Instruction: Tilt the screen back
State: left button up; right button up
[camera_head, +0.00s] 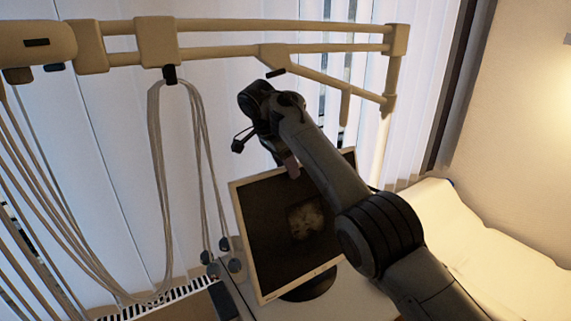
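The screen (265,235) is a dark monitor with a pale frame, standing on a dark round base (310,285) on a white surface. It looks turned partly to the left, and a faint lighter patch shows on its display. My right arm comes in from the lower right and covers part of the screen's right side and top edge. My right gripper (288,162) points down at the screen's top edge. Its fingers are small and dark against the screen, so I cannot tell whether they touch it or how wide they are. My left gripper is not in view.
A beige jointed boom (220,55) crosses above, with grey cables (160,190) hanging to the left of the screen. A cream padded couch (480,235) is at the right. White vertical blinds (110,150) fill the back, above a radiator grille (165,300).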

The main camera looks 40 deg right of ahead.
jog(key=shift+r, duration=0.2)
jog(key=shift+a+r, duration=0.1)
jog(key=shift+r, duration=0.15)
jog(key=p+v, duration=0.2)
jog(key=v, duration=0.2)
send_over(245, 178)
jog(key=d, duration=0.3)
jog(key=shift+s+d, duration=0.1)
jog(key=shift+d, duration=0.05)
jog(key=a+p, duration=0.1)
jog(key=a, duration=0.3)
jog(key=shift+r+p, duration=0.2)
jog(key=shift+p, duration=0.2)
jog(key=shift+w+a+f, duration=0.15)
jog(key=shift+w+a, duration=0.05)
jog(key=shift+a, duration=0.65)
